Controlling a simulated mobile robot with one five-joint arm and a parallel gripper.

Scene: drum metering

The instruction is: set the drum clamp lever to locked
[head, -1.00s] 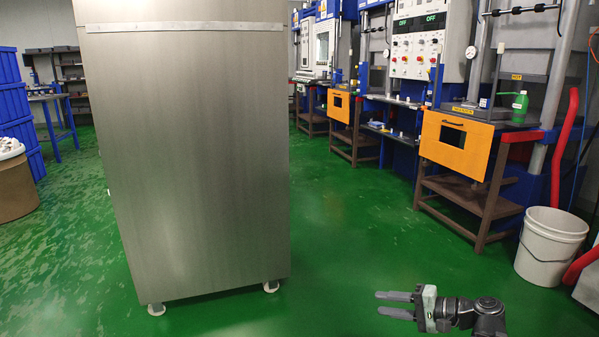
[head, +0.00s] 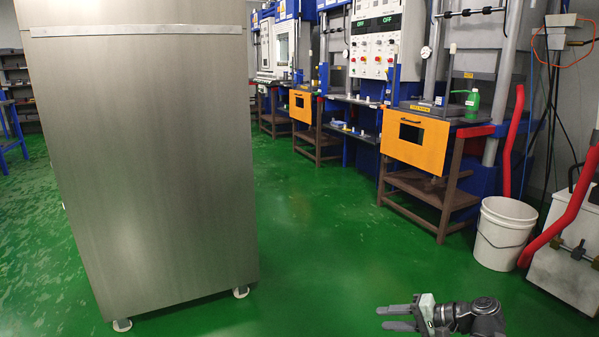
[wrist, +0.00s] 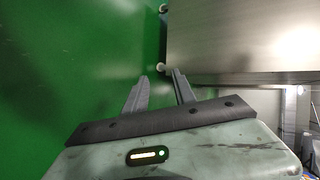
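I see no drum and no clamp lever in either view. My gripper (head: 400,318) is at the lower right of the head view, above the green floor. Its two fingers point left and stand apart with nothing between them. In the wrist view the two grey fingers (wrist: 158,92) are also apart and empty, with green floor and a steel cabinet beyond them.
A tall steel cabinet on casters (head: 140,160) fills the left. Machines with orange-fronted stands (head: 414,142) line the right wall. A white bucket (head: 504,232) and red pipe (head: 560,225) are at the right. Green floor (head: 330,240) between is clear.

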